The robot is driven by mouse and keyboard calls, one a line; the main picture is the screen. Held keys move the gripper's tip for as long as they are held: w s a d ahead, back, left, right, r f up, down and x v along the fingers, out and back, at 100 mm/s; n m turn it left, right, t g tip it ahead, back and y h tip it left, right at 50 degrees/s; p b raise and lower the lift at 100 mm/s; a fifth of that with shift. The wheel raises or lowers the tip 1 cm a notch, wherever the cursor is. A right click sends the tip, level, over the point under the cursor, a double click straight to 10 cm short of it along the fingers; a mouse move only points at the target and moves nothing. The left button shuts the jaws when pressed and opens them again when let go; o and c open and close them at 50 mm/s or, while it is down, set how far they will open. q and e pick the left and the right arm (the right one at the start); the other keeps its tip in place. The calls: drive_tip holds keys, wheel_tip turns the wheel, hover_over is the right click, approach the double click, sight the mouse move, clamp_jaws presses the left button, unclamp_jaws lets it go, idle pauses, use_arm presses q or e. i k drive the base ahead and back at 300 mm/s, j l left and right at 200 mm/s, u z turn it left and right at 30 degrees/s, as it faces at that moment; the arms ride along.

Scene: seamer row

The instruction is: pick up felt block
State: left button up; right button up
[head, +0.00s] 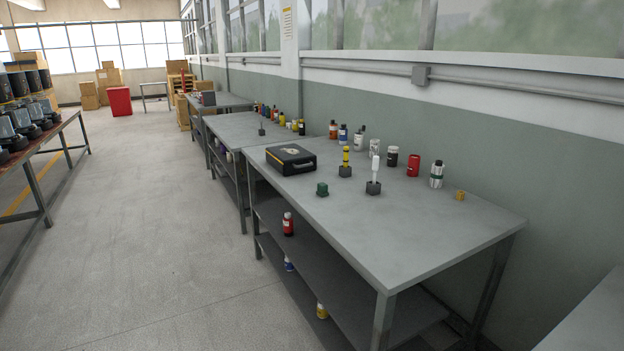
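A small dark green block (322,189) sits on the near grey workbench (400,238), close to its left long edge and in front of a black case. A smaller yellow-orange block (460,195) lies toward the right side of the same bench. Both are small in view, and I cannot tell for certain which one is felt. Neither of my grippers is in view.
A black case (291,159) lies behind the green block. Dark holders with a yellow item (346,159) and a white item (375,172) stand nearby. Bottles and a red can (413,165) line the wall side. The bench's near end and the left aisle are clear.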

sight(322, 188)
drive_tip(key=z, duration=0.4)
drive_tip(key=i+j+z, duration=0.1)
drive_tip(key=z, duration=0.35)
drive_tip(key=j+z, duration=0.2)
drive_tip(key=z, duration=0.2)
drive_tip(key=i+j+z, duration=0.1)
drive_tip(key=z, duration=0.3)
drive_tip(key=j+z, duration=0.2)
drive_tip(key=j, duration=0.25)
drive_tip(key=j+z, duration=0.25)
drive_tip(key=j, duration=0.25)
drive_tip(key=j+z, duration=0.2)
drive_tip(key=j, duration=0.25)
drive_tip(key=k+j+z, duration=0.25)
drive_tip(key=j, duration=0.2)
drive_tip(key=j+z, duration=0.2)
drive_tip(key=j, duration=0.3)
drive_tip(key=k+j+z, duration=0.25)
drive_tip(key=j, duration=0.15)
drive_tip(key=i, duration=0.1)
